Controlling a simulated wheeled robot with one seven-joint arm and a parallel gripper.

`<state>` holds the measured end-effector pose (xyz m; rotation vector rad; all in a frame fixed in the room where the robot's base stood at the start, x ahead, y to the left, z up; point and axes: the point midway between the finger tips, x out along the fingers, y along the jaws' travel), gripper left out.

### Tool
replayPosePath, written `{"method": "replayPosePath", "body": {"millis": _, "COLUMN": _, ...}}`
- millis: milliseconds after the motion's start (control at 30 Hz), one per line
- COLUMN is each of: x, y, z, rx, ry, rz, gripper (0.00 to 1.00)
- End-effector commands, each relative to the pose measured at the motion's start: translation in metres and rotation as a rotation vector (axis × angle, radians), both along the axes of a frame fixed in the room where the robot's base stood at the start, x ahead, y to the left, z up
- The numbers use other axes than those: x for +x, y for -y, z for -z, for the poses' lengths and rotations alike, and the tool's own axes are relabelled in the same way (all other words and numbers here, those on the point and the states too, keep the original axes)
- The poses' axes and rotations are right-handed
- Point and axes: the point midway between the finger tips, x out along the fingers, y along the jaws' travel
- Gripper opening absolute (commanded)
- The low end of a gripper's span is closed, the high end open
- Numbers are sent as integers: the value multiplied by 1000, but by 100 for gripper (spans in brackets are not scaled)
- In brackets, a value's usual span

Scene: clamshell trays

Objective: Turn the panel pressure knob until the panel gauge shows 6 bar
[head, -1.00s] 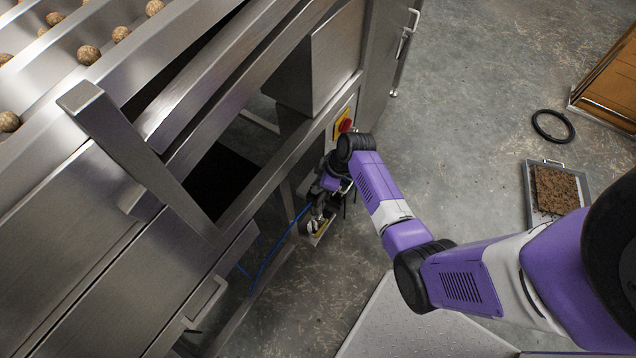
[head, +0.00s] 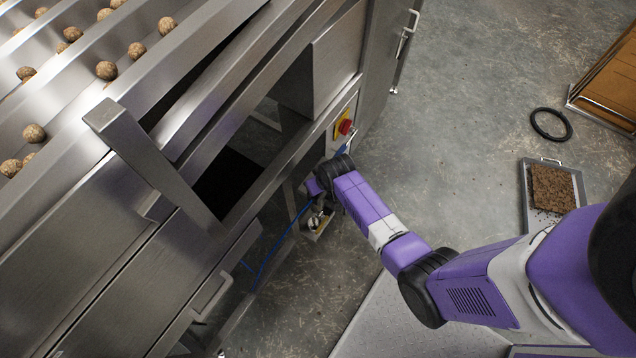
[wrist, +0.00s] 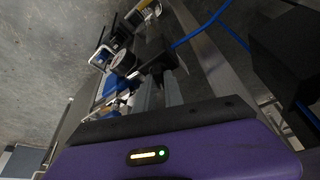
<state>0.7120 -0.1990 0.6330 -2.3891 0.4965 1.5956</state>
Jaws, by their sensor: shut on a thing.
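My gripper (wrist: 160,85) is at the low panel fittings on the side of the steel machine. Its fingers reach up in the wrist view and are shut on a dark part, which I take for the panel pressure knob (wrist: 151,46); the fingers cover much of it. A round dark-rimmed fitting, apparently the panel gauge (wrist: 124,60), is just left of the fingers. It is steeply angled and small, so its reading cannot be made out. In the head view my wrist (head: 335,175) hides the knob and gauge.
A red button on a yellow plate (head: 344,125) is just above my wrist. A blue hose (head: 275,250) runs beside the fittings. Brown balls (head: 106,70) lie on the steel channels.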

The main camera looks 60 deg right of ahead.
Motion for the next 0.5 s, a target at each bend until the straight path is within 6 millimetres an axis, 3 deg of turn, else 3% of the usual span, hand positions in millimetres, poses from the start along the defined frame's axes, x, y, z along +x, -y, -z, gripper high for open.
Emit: {"method": "replayPosePath", "body": {"millis": 500, "x": 1, "y": 0, "z": 0, "rx": 1, "ry": 0, "rz": 81, "gripper": 0}}
